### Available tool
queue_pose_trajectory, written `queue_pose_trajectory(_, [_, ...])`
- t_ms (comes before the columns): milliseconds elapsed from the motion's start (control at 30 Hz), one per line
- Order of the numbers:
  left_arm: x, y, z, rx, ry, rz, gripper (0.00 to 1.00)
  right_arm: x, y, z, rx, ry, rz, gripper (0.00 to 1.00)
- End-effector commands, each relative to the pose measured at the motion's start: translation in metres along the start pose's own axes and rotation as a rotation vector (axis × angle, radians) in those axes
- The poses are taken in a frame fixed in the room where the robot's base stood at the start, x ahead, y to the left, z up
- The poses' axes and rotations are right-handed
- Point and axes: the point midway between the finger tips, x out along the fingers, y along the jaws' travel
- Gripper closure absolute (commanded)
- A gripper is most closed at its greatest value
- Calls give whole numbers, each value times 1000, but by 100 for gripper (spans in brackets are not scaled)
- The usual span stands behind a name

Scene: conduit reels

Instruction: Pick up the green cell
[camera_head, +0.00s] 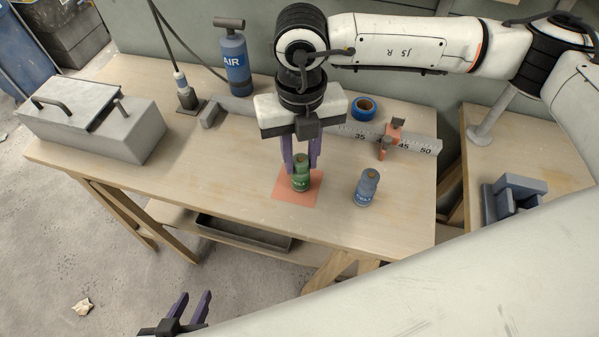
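The green cell (300,181) stands upright on an orange square mat (282,192) on the wooden bench. My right gripper (301,168) points down over it from above. Its two purple fingers are apart, one on each side of the cell's upper part; a narrow gap seems to show beside the cell's neck. My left gripper (192,307) is low at the bottom edge of the view, in front of the bench and far from the cell. Its fingers are apart with nothing between them.
A blue cell (367,188) stands to the right of the mat. Behind are blue tape (364,108), a ruler bar (424,145) with an orange clamp (394,131), and a blue air bottle (235,62). A grey toolbox (131,139) is at the left. The bench left of the mat is clear.

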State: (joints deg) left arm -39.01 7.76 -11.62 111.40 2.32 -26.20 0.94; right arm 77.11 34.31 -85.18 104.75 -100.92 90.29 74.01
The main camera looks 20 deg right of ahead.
Motion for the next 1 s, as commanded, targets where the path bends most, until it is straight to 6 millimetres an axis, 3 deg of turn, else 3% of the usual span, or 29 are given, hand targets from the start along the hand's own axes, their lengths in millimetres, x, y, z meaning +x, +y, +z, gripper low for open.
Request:
queue_pose_trajectory(600, [4,-3,14,-6,-19,-6,69,0,0,0,0,0,1,91])
queue_pose_trajectory(1000, [-3,-2,6,-6,-18,-6,69,-18,0,0,0,-1,1,91])
